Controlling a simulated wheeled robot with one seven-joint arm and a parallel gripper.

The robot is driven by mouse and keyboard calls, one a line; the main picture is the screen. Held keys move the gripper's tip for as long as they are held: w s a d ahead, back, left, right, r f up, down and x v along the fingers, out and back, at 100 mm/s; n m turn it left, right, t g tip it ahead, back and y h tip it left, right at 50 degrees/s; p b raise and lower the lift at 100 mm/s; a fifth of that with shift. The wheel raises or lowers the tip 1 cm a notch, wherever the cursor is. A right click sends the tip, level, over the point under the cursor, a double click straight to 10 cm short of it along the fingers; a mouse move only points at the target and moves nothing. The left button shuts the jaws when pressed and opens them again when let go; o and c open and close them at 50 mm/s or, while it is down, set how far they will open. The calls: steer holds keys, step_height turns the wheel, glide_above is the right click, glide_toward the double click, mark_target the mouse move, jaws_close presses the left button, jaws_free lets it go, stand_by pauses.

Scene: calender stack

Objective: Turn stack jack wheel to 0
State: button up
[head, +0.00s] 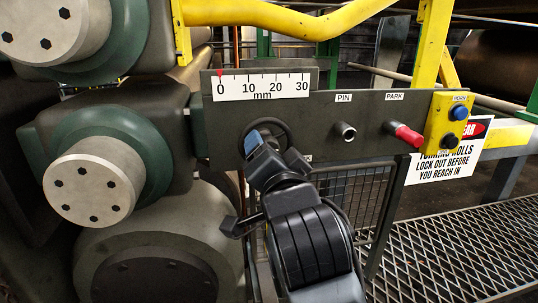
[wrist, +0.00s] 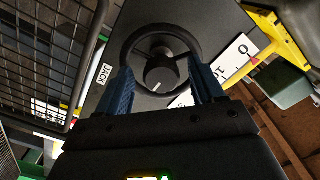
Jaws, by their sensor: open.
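The black stack jack wheel (head: 288,129) is on the dark panel, partly hidden by my gripper (head: 273,149) in the head view. In the wrist view the wheel (wrist: 196,40) shows its round rim and a dark hub with a white mark. My gripper (wrist: 163,88) is open, its two blue fingers apart at the near side of the wheel, with the hub between their lines. I cannot tell whether they touch the rim. The white mm scale (head: 262,87) runs from 0 to 30, and its red pointer (head: 220,73) stands at 0.
Right of the wheel are the PIN socket (head: 346,131), the red PARK handle (head: 404,134) and a yellow button box (head: 447,122). Large roll ends (head: 95,185) stand close on the left. A mesh guard (head: 355,200) is below the panel.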

steer(key=shift+s, duration=0.1)
steer(key=v, duration=0.7)
steer(key=shift+s, duration=0.3)
steer(key=shift+d, duration=0.15)
steer(key=s+d+f+n+g+h+p, duration=0.1)
steer(key=s+d+f+n+h+p, duration=0.2)
steer(key=s+d+f, duration=1.15)
steer(key=s+d+r+n+h+p, duration=0.1)
steer(key=s+d, duration=0.3)
steer(key=s, duration=0.8)
steer(key=s+d+r+n+g+h+p, duration=0.1)
steer(key=s+d, duration=0.4)
steer(key=s, duration=0.7)
steer(key=shift+s+n+g+p, duration=0.35)
steer(key=shift+n+p, duration=0.15)
steer(key=shift+p, duration=0.15)
